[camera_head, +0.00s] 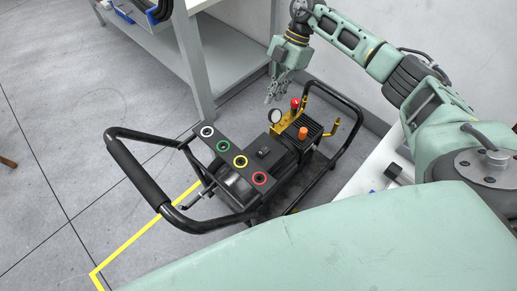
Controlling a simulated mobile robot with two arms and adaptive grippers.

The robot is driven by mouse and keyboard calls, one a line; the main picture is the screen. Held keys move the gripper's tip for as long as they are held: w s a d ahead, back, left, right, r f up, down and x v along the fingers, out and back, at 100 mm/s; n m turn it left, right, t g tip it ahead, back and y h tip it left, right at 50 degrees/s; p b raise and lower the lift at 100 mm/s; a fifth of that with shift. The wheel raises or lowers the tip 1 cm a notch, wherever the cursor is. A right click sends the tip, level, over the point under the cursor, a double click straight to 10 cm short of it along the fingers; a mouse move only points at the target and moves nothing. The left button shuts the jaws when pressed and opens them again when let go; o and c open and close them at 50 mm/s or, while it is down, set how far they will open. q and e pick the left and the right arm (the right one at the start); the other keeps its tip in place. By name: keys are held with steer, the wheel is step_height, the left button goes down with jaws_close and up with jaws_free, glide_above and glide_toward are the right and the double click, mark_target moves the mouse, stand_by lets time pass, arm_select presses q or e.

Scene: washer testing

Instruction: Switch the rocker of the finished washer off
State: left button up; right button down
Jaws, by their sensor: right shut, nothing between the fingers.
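The washer stands on the floor in the middle of the head view, with a black tube frame and a long padded handle (136,172) at its left. A small black switch box (263,152) sits on top of the washer body, and I take it for the rocker. Its position is too small to read. My right gripper (270,101) hangs shut and empty above the back of the washer, near the pressure gauge (274,115), apart from the switch box in the picture. My left gripper is not in view.
A dark panel on the washer carries white, green, yellow and red rings (240,161). A red knob (295,103) and an orange cap (303,132) stick up near the gauge. A grey workbench (196,60) stands behind. A yellow floor line (130,242) runs at left, where the floor is mostly clear.

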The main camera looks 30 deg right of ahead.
arm_select(q)
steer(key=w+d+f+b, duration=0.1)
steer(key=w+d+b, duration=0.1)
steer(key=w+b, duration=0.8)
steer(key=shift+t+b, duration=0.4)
steer(key=shift+b, duration=0.75)
arm_select(e)
step_height(320, 180, down, 14)
steer(key=shift+w+d+r, duration=0.15)
steer(key=shift+w+d, duration=0.05)
steer(key=shift+w, duration=0.15)
steer(key=b, duration=0.2)
glide_above(263, 151)
steer(key=s+a, duration=0.2)
steer(key=a, duration=0.1)
steer(key=f, duration=1.1)
steer(key=shift+w+d+f, duration=0.15)
steer(key=shift+d+f, duration=0.05)
steer(key=shift+f, duration=0.1)
steer(key=shift+a+f, duration=0.2)
steer(key=shift+f, duration=0.2)
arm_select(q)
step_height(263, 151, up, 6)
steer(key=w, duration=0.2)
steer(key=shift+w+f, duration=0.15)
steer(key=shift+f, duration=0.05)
arm_select(e)
steer(key=shift+d, duration=0.1)
